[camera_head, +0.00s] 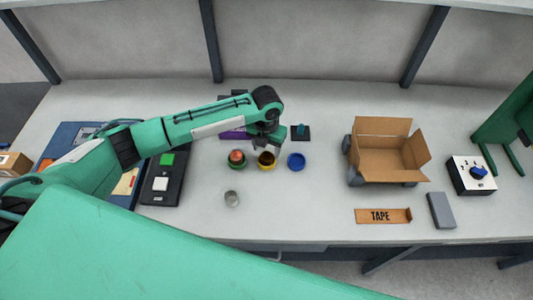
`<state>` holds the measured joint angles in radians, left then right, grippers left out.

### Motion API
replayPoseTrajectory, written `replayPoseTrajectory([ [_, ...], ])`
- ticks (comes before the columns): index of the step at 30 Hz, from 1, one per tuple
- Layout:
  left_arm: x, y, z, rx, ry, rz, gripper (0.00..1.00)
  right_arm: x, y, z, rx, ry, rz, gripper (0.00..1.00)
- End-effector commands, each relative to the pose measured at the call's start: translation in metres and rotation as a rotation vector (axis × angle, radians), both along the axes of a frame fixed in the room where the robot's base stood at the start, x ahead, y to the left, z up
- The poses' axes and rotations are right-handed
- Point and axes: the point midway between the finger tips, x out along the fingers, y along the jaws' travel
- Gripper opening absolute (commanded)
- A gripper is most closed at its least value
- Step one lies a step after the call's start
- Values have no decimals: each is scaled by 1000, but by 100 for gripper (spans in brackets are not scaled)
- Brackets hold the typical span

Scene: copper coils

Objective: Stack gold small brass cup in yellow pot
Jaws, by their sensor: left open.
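The yellow pot (267,167) stands on the table between a green pot and a blue pot. A small brownish-gold round cup (266,157) shows inside the yellow pot's rim, and it looks like the gold brass cup. My left gripper (269,146) comes in from the left, is open, and is right above and behind the yellow pot. It partly covers the pot's far side. The fingers are small here, and I cannot tell whether they touch the cup. My right gripper is not in view.
The green pot (236,166) holds a copper-coloured thing. The blue pot (297,161) is at the right. A silver cup (232,199) stands in front. An open cardboard box (388,161), a TAPE piece (382,216) and a grey block (441,210) are further right. The front middle is clear.

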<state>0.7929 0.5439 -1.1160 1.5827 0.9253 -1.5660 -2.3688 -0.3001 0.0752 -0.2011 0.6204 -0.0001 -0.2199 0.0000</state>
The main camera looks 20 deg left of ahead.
Motion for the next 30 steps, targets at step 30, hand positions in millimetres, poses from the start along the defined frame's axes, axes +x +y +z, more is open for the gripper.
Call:
replayPoseTrajectory([
  [30, 0, -1, 88, -1, 0, 0, 56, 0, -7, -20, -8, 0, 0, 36],
])
